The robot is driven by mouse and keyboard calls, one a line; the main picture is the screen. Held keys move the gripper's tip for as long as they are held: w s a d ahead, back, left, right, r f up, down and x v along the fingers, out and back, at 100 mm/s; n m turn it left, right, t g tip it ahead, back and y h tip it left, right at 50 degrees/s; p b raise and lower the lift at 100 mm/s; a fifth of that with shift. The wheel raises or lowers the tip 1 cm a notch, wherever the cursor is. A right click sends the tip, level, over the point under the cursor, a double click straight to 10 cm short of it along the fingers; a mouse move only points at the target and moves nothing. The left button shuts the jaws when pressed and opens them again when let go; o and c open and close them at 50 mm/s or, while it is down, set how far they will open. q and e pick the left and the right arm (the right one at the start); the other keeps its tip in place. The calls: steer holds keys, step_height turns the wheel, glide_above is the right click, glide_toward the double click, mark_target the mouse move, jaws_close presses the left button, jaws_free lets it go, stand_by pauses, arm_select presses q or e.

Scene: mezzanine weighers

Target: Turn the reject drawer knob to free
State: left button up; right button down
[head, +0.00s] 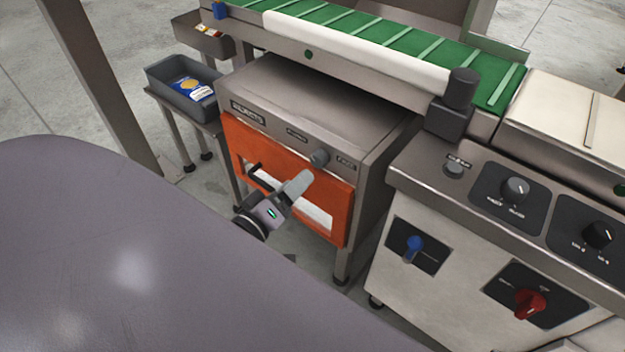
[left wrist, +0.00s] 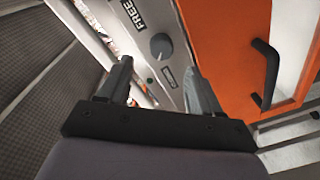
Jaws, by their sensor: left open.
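The reject drawer knob (head: 319,158) is a small grey round knob on the grey panel above the orange drawer front (head: 243,140). Lettering shows on both sides of it. In the left wrist view the knob (left wrist: 160,44) lies between the word FREE and a second, unreadable label. My left gripper (head: 300,184) is just in front of the orange drawer, below the knob. In the left wrist view the left gripper (left wrist: 160,80) has its two fingers apart and empty, with the knob ahead of them, apart from the fingertips. My right gripper is not in view.
The black drawer handle (left wrist: 266,72) sticks out from the orange front. A control console (head: 420,200) with several knobs stands to the right. A green conveyor (head: 350,28) runs behind the reject cabinet. A grey bin (head: 160,76) is at the left.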

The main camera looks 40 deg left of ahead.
mark_target(315, 162)
arm_select(q)
steer(key=shift+n, duration=0.3)
steer(key=shift+w+a+f+b, duration=0.1)
steer(key=shift+w+b, duration=0.45)
steer(key=shift+w, duration=1.35)
steer(key=shift+w+a+b, duration=0.1)
steer(key=shift+w+b, duration=0.4)
steer(key=shift+w, duration=1.35)
steer(key=shift+c, duration=0.4)
steer(key=c, duration=1)
